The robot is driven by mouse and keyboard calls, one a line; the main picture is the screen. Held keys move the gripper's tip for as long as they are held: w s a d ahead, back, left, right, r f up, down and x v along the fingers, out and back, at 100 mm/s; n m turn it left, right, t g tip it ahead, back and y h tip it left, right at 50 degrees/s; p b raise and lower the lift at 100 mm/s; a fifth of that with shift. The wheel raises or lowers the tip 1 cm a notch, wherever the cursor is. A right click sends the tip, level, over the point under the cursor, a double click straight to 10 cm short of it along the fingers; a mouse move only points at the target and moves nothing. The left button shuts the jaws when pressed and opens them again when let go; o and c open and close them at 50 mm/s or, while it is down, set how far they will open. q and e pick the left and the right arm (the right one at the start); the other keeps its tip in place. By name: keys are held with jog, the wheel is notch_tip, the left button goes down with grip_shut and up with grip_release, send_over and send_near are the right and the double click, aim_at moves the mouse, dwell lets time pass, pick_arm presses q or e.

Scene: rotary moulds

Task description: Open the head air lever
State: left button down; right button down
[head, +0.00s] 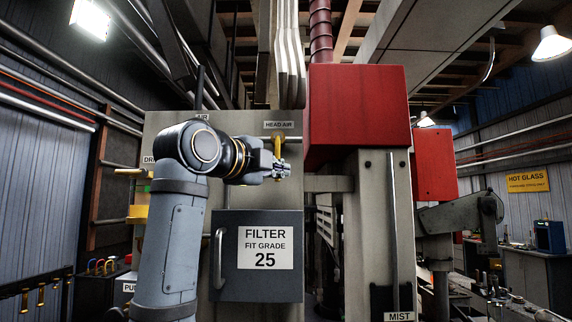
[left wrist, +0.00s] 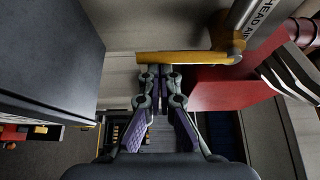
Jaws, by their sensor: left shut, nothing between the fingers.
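The yellow head air lever (head: 277,146) hangs down from a pipe below the HEAD AIR label (head: 279,125) on the grey panel. My left gripper (head: 287,170) is at the lever's lower end and covers part of it in the head view. In the left wrist view the lever (left wrist: 190,57) crosses the picture above the fingertips, with its pivot at the right. There the gripper (left wrist: 161,70) is shut with nothing between its fingers. Its tips are right by the lever's edge; whether they touch it I cannot tell. My right gripper is not in view.
A dark filter box (head: 229,277) with a handle sits below my left gripper. A red housing (head: 358,110) stands close at the right on a grey column. Another yellow lever (head: 130,172) is at the panel's left, partly behind my arm.

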pick_arm(q)
jog(key=shift+d, duration=0.3)
jog(key=shift+a+m, duration=0.3)
jog(key=shift+a, duration=0.1)
jog(key=shift+y, duration=0.3)
